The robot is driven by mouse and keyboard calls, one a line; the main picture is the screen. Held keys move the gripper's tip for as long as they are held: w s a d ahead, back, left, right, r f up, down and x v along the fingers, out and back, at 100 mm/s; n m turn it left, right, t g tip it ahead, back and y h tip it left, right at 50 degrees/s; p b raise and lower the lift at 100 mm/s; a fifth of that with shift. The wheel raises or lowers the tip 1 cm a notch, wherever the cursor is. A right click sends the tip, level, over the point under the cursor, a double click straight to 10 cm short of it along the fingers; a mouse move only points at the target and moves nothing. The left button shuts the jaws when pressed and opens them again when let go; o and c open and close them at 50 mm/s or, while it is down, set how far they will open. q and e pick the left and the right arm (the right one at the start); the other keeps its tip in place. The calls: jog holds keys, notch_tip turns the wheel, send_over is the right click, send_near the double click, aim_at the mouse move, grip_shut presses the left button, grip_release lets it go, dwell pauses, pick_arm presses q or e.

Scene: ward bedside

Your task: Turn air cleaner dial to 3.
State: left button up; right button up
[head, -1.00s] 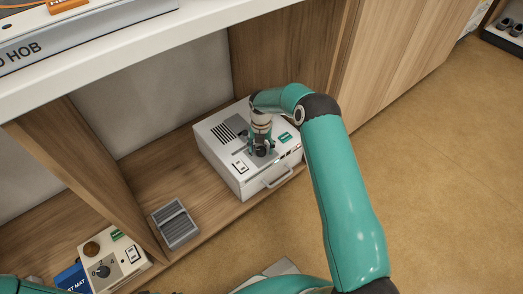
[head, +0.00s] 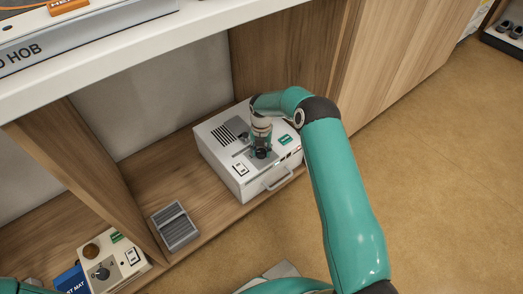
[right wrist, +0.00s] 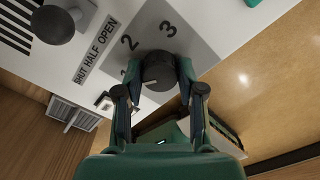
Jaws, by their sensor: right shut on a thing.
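The air cleaner (head: 222,168) is a white box with a vent, a front handle and a grey dial plate, standing in the wooden shelf bay. My right gripper (head: 261,153) points down at its top and is shut on the black dial. In the right wrist view, the dial (right wrist: 159,68) sits between the two fingers (right wrist: 158,86) of that gripper. The numbers 2 and 3 show on the plate beyond the dial; a 1 is partly hidden by the left finger. I cannot tell which number the dial points to. My left gripper is out of view.
A black knob (right wrist: 53,25) stands beside the SHUT HALF OPEN label. A grey slatted block (head: 175,226) lies left of the air cleaner. Another box with a dial (head: 112,262) is beyond the wooden divider (head: 90,165). The white counter (head: 150,45) overhangs the shelf.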

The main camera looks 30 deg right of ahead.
jog(key=shift+m, duration=0.3)
jog(key=m, duration=0.5)
jog(key=shift+m, duration=0.3)
jog(key=m, duration=0.5)
jog(key=shift+b, duration=0.3)
jog(key=m, duration=0.6)
jog(key=shift+m, duration=0.4)
jog(key=m, duration=0.5)
jog(key=shift+m, duration=0.3)
jog(key=o, duration=1.1)
